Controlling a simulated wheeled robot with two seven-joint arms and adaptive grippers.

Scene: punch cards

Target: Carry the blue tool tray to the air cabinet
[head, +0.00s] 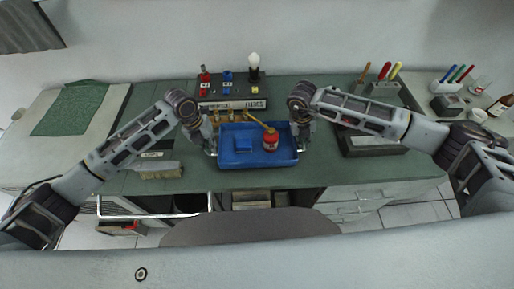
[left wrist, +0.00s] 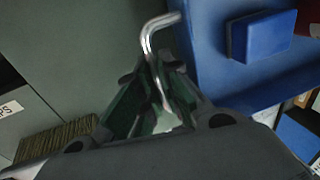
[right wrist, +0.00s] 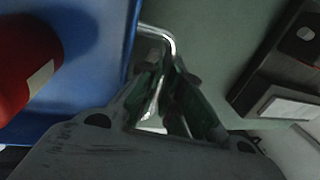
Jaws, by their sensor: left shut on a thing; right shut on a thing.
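The blue tool tray (head: 232,159) is at the front edge of the green bench, between my two grippers. In it are a blue block (head: 243,145) and a red jar (head: 270,140) with a wooden-handled tool lying across it. My left gripper (head: 211,150) is shut on the tray's metal handle at the left end, which shows in the left wrist view (left wrist: 149,45). My right gripper (head: 299,148) is shut on the handle at the right end, seen in the right wrist view (right wrist: 168,38). I cannot tell whether the tray rests on the bench or is lifted. No air cabinet is identifiable.
The green bench (head: 195,178) has a brush (head: 160,171) left of the tray. A rack with switches and a bulb (head: 232,90) stands behind it. Drawers are below.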

